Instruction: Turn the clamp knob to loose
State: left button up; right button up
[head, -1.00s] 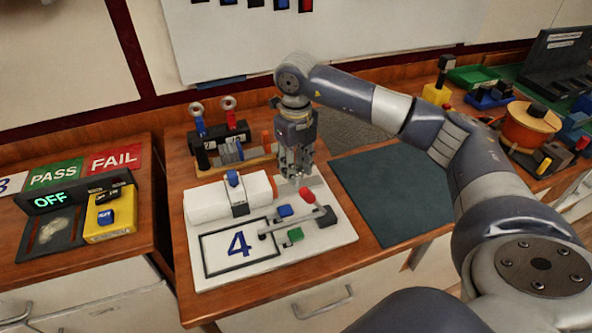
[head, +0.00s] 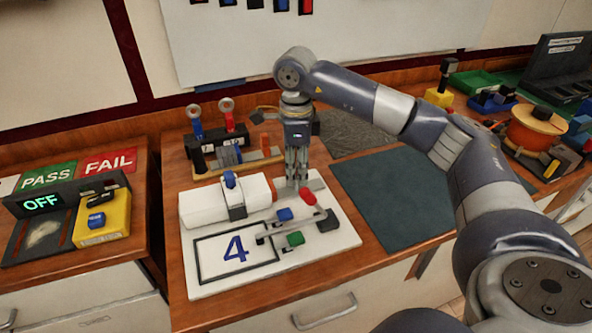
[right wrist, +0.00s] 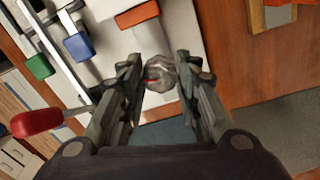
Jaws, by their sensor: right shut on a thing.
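The clamp knob (right wrist: 162,75) is a grey lobed knob with a red mark. In the right wrist view it sits between the fingertips of my right gripper (right wrist: 162,82), which is shut on it. In the head view my right gripper (head: 298,182) points down at the right end of the white block (head: 200,207), and its fingers hide most of the knob. The white block lies on a white board (head: 330,262) marked 4. My left gripper is not in view.
A red-handled lever (head: 308,196) stands close beside the gripper, with a blue block (head: 284,214) and a green block (head: 295,239) nearby. A dark mat (head: 385,190) to the right is bare.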

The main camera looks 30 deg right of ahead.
aim_at(296, 170)
jog(key=shift+n, duration=1)
jog(key=shift+w+r, duration=0.1)
jog(key=o, duration=1.1)
notch_tip(296, 170, up, 12)
jog(key=shift+f, duration=0.1)
